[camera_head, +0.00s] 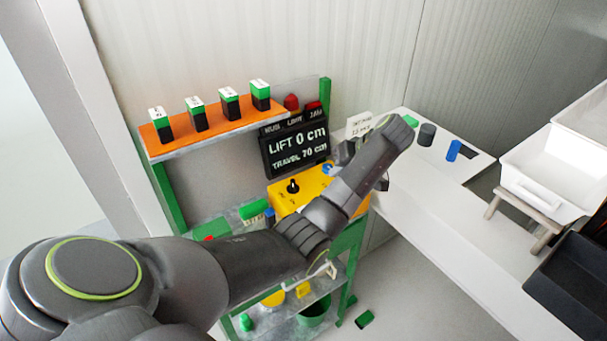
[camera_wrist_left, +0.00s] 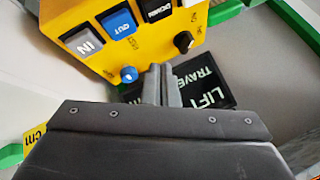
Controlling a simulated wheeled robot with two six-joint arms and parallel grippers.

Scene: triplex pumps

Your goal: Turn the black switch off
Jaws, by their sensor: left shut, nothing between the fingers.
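The black switch (camera_head: 293,186) is a small round knob on top of the yellow control box (camera_head: 283,200). In the left wrist view, the black switch (camera_wrist_left: 184,41) sits near a corner of the yellow box (camera_wrist_left: 75,17), with small lettering beside it. A blue knob (camera_wrist_left: 128,75) is on the same box, and it also shows in the head view (camera_head: 327,168). My left gripper (camera_wrist_left: 160,68) is shut and empty, close to the box edge between the blue knob and the black switch, apart from the switch. In the head view my left arm covers part of the box. My right gripper is out of view.
Behind the box stands a black display (camera_head: 295,145) reading LIFT 0 cm, TRAVEL 70 cm. An orange shelf (camera_head: 215,128) holds several green-and-black boxes. A white table (camera_head: 440,210) with a white bin (camera_head: 555,165) is at right.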

